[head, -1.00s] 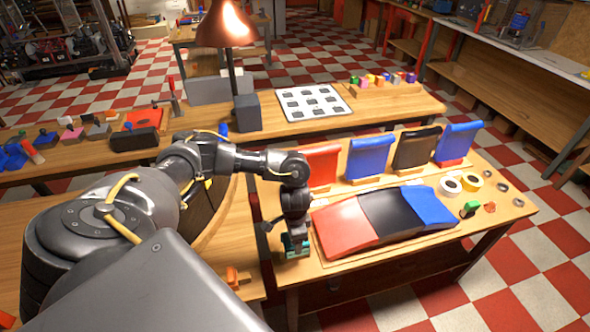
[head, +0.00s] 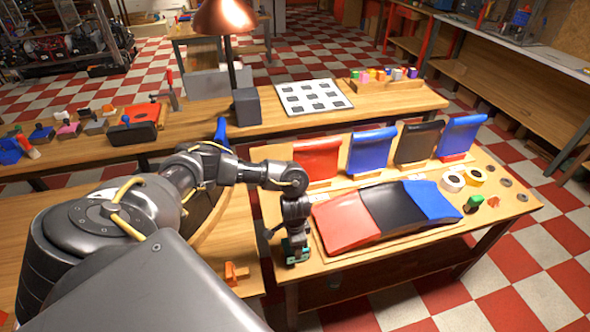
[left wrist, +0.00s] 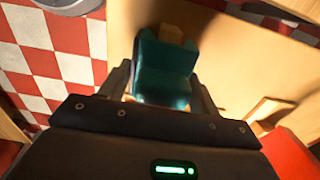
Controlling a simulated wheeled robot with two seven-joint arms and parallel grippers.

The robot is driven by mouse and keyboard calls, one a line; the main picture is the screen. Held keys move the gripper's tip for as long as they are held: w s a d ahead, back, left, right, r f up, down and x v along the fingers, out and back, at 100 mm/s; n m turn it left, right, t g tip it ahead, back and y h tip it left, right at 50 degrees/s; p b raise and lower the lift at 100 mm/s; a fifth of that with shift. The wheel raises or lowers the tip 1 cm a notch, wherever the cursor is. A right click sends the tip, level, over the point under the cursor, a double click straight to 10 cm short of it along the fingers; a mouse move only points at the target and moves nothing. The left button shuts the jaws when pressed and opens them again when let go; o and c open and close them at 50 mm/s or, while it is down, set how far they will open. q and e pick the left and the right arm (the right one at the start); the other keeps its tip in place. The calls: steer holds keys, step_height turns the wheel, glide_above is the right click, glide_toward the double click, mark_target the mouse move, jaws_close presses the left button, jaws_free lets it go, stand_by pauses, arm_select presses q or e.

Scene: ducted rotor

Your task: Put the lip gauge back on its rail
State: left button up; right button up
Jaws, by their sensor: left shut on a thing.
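A teal, L-shaped block (left wrist: 165,72), which appears to be the lip gauge, sits between the fingers of my left gripper (left wrist: 165,92) in the left wrist view. The gripper is shut on it. In the head view my left gripper (head: 297,250) is low over the front left corner of the bench with the coloured panels. A small wooden piece (left wrist: 171,33) shows just beyond the block in the left wrist view. I cannot tell whether it is the rail, or whether the block touches it. My right gripper is not in view.
A curved red, black and blue panel (head: 378,216) lies right of my left gripper. Several upright panels stand behind it, including a red one (head: 316,158). Tape rolls (head: 452,181) lie at the right. An orange piece (head: 236,273) is on the lower left bench.

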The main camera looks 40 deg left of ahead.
arm_select(q)
steer(key=shift+f, duration=0.1)
stand_by(0.5)
steer(key=shift+f, duration=0.25)
steer(key=o, duration=1.2)
steer(key=shift+r, duration=0.1)
steer(key=shift+r, duration=0.35)
step_height(320, 180, up, 10)
steer(key=shift+p, duration=0.7)
